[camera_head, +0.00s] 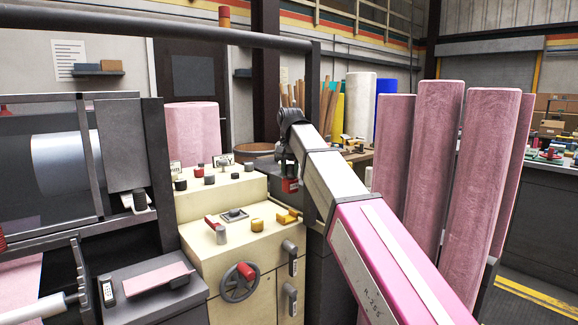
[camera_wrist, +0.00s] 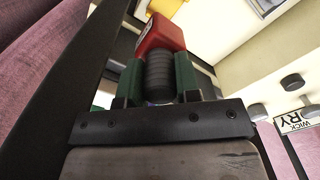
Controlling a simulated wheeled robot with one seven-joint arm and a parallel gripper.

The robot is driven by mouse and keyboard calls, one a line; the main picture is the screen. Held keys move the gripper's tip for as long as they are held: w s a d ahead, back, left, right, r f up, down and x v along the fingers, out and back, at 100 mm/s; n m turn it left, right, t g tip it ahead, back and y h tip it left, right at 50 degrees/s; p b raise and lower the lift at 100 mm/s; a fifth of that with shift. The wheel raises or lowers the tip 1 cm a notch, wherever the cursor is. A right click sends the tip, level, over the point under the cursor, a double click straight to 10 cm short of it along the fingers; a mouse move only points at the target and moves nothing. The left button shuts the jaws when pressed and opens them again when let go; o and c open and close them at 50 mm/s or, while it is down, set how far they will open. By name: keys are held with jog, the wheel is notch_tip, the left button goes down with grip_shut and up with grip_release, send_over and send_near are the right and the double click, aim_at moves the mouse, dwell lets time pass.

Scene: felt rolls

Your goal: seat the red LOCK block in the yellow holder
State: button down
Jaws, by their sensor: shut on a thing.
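The red LOCK block (camera_wrist: 163,36) is in my gripper (camera_wrist: 159,78). Its green fingers are shut on the dark ribbed grip below the red body, and any lettering is not readable. In the head view the block (camera_head: 290,186) shows as a small red patch under my gripper (camera_head: 289,172), above the right edge of the cream console. The yellow holder (camera_head: 288,216) sits on the console's lower top, below and apart from the block. A yellow part (camera_wrist: 219,12) at the top of the wrist view may be this holder.
The cream console (camera_head: 225,262) carries a red-handled lever (camera_head: 214,224), a yellow knob (camera_head: 257,225), a handwheel (camera_head: 239,282) and several dark knobs on its upper step. Tall pink felt rolls (camera_head: 433,155) stand close to the right of my arm.

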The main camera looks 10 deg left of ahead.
aim_at(287, 190)
jog(key=shift+w+a+r, duration=0.1)
jog(key=shift+a+r, duration=0.35)
jog(key=shift+a, duration=0.15)
jog(key=shift+f, duration=2.55)
jog(key=shift+f, duration=0.15)
jog(key=shift+f, duration=1.5)
jog(key=shift+f, duration=1.3)
dwell(0.3)
jog(key=c, duration=0.8)
grip_release()
